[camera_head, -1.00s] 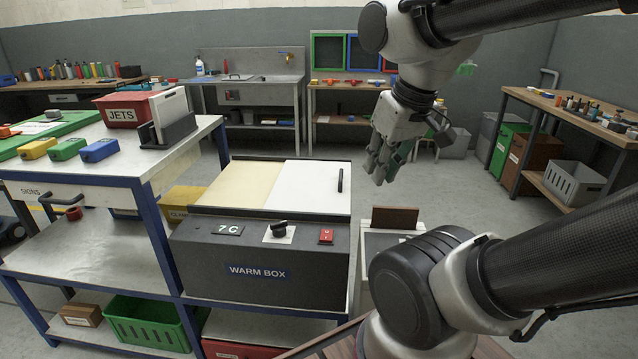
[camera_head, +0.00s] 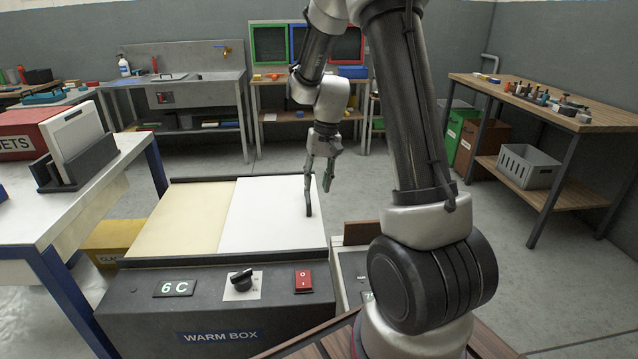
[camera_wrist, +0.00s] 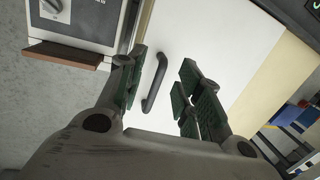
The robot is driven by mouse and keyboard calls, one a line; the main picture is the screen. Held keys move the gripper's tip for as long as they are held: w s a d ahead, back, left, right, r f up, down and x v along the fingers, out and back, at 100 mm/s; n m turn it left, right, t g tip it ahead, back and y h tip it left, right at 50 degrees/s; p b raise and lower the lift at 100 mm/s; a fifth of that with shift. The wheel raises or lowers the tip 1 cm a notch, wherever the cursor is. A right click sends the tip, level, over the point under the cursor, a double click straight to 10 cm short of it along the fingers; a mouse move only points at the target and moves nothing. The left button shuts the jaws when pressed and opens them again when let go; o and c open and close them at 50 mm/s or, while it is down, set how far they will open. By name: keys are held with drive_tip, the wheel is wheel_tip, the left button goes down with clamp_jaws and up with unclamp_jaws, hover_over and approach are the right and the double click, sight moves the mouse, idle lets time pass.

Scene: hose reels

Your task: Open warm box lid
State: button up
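The warm box (camera_head: 215,320) is a dark grey box with a name label, a "6 C" display, a black knob and a red switch on its front. Its top has a white lid (camera_head: 262,222) on the right, lying flat and shut, next to a cream panel (camera_head: 180,215). The lid's dark bar handle (camera_head: 308,196) is near its right edge. My gripper (camera_head: 326,180) is above that edge, pointing down. In the wrist view the gripper (camera_wrist: 163,92) is open, and the handle (camera_wrist: 153,88) appears between its green-padded fingers, nearer one finger. I cannot tell whether they touch it.
A smaller box with a brown flap (camera_head: 361,233) stands close to the right of the warm box.

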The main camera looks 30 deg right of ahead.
sight(309, 198)
drive_tip(key=shift+m+t, duration=0.3)
drive_tip(key=shift+t, duration=0.2)
drive_tip(key=w+f, duration=0.1)
drive_tip(key=f, duration=0.1)
drive_tip(key=w+f, duration=0.1)
drive_tip(key=f, duration=0.1)
drive_tip(key=w+f, duration=0.1)
drive_tip(key=f, duration=0.1)
drive_tip(key=shift+w+a+f, duration=0.2)
drive_tip(key=shift+w+a, duration=0.1)
drive_tip(key=shift+w, duration=0.05)
clamp_jaws()
